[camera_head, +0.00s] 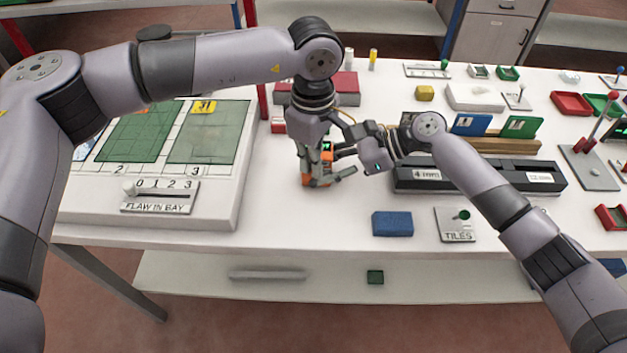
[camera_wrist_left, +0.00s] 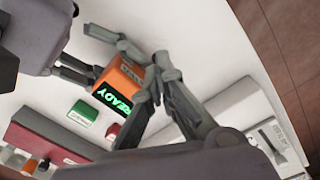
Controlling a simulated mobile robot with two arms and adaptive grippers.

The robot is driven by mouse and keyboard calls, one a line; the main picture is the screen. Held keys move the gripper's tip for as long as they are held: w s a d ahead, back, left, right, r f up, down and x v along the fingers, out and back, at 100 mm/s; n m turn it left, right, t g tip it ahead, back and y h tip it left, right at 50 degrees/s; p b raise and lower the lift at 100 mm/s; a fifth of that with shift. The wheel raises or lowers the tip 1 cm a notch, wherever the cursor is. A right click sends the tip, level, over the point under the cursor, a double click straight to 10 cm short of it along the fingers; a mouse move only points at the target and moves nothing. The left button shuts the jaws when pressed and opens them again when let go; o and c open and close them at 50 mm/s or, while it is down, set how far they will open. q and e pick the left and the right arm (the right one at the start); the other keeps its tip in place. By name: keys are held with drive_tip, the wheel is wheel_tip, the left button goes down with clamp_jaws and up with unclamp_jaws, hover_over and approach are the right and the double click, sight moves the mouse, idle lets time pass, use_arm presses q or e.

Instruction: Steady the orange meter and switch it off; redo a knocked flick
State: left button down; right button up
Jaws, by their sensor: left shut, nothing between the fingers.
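The orange meter (camera_head: 322,169) stands on the white table in the head view, partly hidden behind gripper fingers. In the left wrist view the orange meter (camera_wrist_left: 122,74) shows a dark screen with a lit green READY. My left gripper (camera_wrist_left: 154,82) is shut and empty, its fingertips close beside the meter's right edge; contact is unclear. My right gripper (camera_head: 345,142) reaches in from the right with its fingers spread. In the left wrist view its fingers lie at two sides of the meter; whether they clamp it is unclear. The meter's switch cannot be made out.
A flaw-in-bay panel (camera_head: 160,208) lies left. A black rack (camera_head: 480,177) stands right. A blue block (camera_head: 392,223) and a tiles plate (camera_head: 455,225) lie near the front edge. A red box (camera_head: 346,84) stands behind the meter. Bare table lies in front of the meter.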

use_arm(q)
drive_tip(key=shift+s+r, duration=0.15)
drive_tip(key=shift+r, duration=0.75)
drive_tip(key=shift+s+r, duration=0.15)
drive_tip(key=shift+r, duration=0.75)
use_arm(e)
drive_tip(key=o, duration=0.9)
drive_tip(key=shift+o, duration=0.2)
